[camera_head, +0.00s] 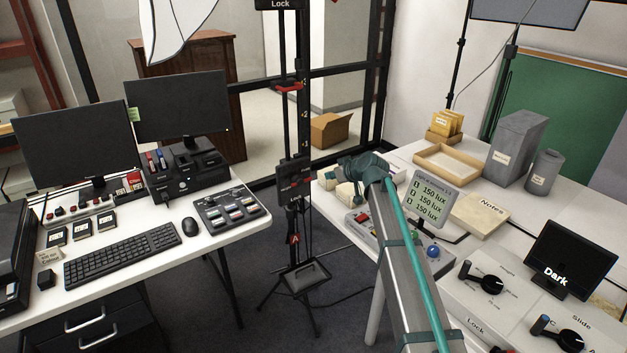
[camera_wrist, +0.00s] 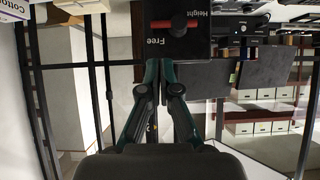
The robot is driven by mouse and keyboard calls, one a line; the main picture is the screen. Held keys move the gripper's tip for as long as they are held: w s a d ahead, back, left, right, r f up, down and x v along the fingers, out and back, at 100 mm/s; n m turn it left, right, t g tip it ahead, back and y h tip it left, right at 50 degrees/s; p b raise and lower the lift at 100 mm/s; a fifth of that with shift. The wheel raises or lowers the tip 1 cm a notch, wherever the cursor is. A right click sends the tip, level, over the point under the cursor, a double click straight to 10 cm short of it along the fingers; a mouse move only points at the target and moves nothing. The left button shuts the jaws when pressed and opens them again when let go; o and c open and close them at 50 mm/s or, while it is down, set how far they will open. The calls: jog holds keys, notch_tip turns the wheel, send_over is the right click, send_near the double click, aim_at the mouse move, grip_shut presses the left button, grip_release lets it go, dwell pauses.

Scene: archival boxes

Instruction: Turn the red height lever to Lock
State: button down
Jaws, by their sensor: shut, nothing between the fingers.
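The red height lever (camera_wrist: 160,24) is on a black box (camera_wrist: 195,48) at the top of the wrist view. It lies across the picture at a dark round hub. The box shows the words "Height" and "Free", turned in the picture; "Lock" is not visible on this box. My gripper (camera_wrist: 159,66) is shut and empty, its teal fingertips near the box's lower picture edge, below the lever. I cannot tell whether they touch the box.
In the head view, a desk with monitors and a keyboard (camera_head: 122,256) is left of the stand (camera_head: 304,110). On the right is a table with a lux display (camera_head: 430,203), a Notes pad (camera_head: 480,213) and black knobs (camera_head: 487,284).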

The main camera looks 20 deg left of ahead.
jog(key=shift+a, duration=0.1)
jog(key=p, duration=0.5)
send_near(308, 180)
jog(key=shift+x, duration=3.6)
jog(key=shift+w+a+f+b, duration=0.1)
jog(key=shift+a+b, duration=0.05)
jog(key=shift+b, duration=0.45)
